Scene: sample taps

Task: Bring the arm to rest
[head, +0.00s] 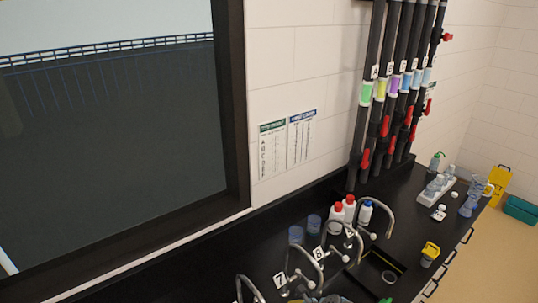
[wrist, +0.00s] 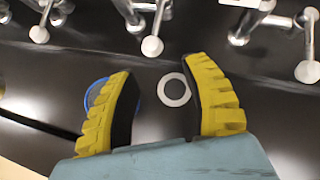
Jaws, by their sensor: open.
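My gripper (wrist: 162,68) shows in the wrist view with two yellow ribbed fingers spread apart. It is open, with nothing held between the fingers. Beyond them, a white ring (wrist: 174,90) lies on the black counter (wrist: 70,68). A blue-rimmed round item (wrist: 95,92) is partly hidden behind the left finger.
Curved metal taps (head: 305,262) line the black counter, near a sink (head: 378,272). Red-capped bottles (head: 337,214) and blue cups (head: 296,235) stand behind. Vertical pipes with red valves (head: 366,158) rise at the wall. A yellow-topped container (head: 429,254) sits at the right. Metal fittings (wrist: 152,46) show in the wrist view.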

